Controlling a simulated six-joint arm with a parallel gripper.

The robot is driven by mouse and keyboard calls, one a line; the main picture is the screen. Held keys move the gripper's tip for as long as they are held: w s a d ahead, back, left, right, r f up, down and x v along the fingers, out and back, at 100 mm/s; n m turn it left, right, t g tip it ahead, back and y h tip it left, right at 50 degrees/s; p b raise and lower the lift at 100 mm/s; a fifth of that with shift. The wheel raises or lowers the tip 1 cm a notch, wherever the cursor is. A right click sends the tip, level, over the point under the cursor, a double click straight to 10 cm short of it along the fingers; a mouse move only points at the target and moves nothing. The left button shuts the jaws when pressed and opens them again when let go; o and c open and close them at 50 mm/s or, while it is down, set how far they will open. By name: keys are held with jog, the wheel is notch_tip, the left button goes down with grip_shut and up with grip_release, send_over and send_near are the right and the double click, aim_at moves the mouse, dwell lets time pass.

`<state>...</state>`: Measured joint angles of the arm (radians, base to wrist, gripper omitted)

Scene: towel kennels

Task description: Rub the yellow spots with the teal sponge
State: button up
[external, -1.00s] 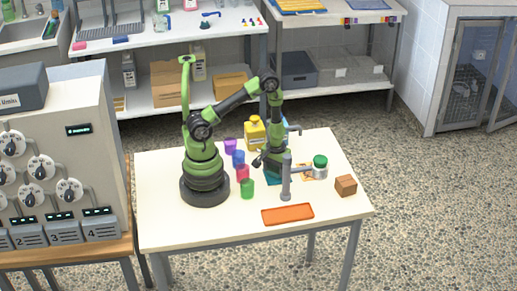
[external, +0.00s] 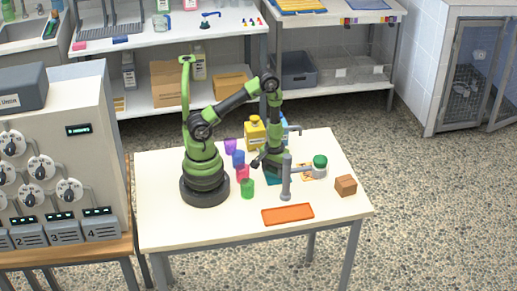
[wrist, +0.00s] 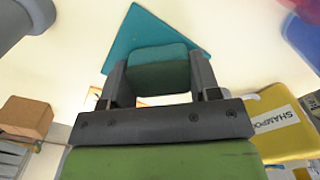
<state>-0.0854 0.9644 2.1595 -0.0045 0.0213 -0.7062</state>
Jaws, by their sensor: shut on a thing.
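My gripper (wrist: 160,88) is shut on the teal sponge (wrist: 158,72), which sits between its two fingers in the wrist view. A flat teal piece (wrist: 150,28) shows just beyond the sponge; I cannot tell whether the sponge touches it. In the external view my gripper (external: 268,166) is low over the table, above the teal patch (external: 273,181). The sponge itself is hard to make out there. A pale card with orange-yellow marks (external: 306,172) lies to the right, partly hidden by a green-lidded jar (external: 320,168). Separate yellow spots are not clear.
A grey post with a side arm (external: 286,180) stands close in front of my gripper. Colored cups (external: 247,188) stand left, a yellow shampoo bottle (external: 255,133) behind. An orange tray (external: 287,214) and brown block (external: 346,186) lie front and right. The table's front left is clear.

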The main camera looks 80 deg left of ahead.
aim_at(268, 170)
jog(key=shift+s, duration=1.2)
jog(key=shift+w+r, duration=0.15)
jog(key=shift+r, duration=3.75)
jog(key=shift+d, duration=0.25)
jog(key=shift+f, duration=0.1)
